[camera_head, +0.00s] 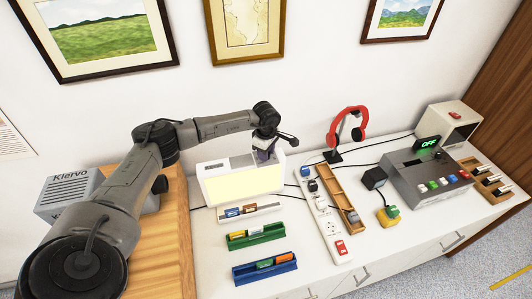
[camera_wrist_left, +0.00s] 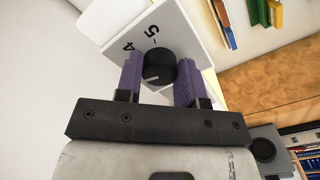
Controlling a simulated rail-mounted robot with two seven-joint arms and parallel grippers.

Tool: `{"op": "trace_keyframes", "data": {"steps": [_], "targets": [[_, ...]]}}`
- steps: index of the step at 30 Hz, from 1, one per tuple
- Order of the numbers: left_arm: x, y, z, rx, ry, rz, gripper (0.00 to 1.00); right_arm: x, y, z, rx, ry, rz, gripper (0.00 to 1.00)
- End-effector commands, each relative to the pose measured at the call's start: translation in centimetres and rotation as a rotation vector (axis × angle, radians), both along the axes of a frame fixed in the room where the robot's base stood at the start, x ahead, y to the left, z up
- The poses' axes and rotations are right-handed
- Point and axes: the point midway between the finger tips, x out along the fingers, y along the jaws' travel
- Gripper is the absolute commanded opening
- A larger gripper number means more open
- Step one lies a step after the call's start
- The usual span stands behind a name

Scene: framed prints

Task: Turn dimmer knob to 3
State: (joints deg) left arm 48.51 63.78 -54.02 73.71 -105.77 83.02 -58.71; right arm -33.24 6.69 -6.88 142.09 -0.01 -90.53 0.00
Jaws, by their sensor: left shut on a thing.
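The black dimmer knob (camera_wrist_left: 158,62) sits on the white face of a box (camera_wrist_left: 178,28); the numbers 5 and 4 show beside it in the left wrist view. My left gripper (camera_wrist_left: 159,74) has its purple fingers on either side of the knob and is shut on it. A pale line shows on the knob, but I cannot tell which number it points to. In the head view, my left gripper (camera_head: 265,154) is at the top right of the white box with a glowing panel (camera_head: 240,187), and it hides the knob. My right gripper is not in view.
Red headphones (camera_head: 347,128) on a stand and a grey console (camera_head: 428,182) reading OFF stand to the right. A power strip (camera_head: 323,218), a wooden tray (camera_head: 341,196), a green tray (camera_head: 257,237) and a blue tray (camera_head: 264,270) lie in front. Framed prints hang above.

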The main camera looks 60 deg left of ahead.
Motion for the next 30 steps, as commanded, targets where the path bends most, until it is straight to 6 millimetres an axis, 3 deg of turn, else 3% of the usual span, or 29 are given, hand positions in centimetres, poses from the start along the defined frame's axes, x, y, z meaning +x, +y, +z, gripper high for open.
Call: {"op": "trace_keyframes", "data": {"steps": [17, 18, 26, 30], "targets": [[0.03, -0.04, 0.15, -0.002, -0.001, -0.031, 0.12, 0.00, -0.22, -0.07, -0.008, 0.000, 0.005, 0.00], [0.03, -0.04, 0.15, -0.002, -0.001, -0.031, 0.36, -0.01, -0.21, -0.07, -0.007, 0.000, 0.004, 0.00], [0.01, -0.02, 0.08, -0.001, 0.000, -0.031, 0.61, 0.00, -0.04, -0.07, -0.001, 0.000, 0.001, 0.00], [0.00, -0.01, 0.05, 0.000, 0.000, -0.030, 0.61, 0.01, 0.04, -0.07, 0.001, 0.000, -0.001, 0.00]]}}
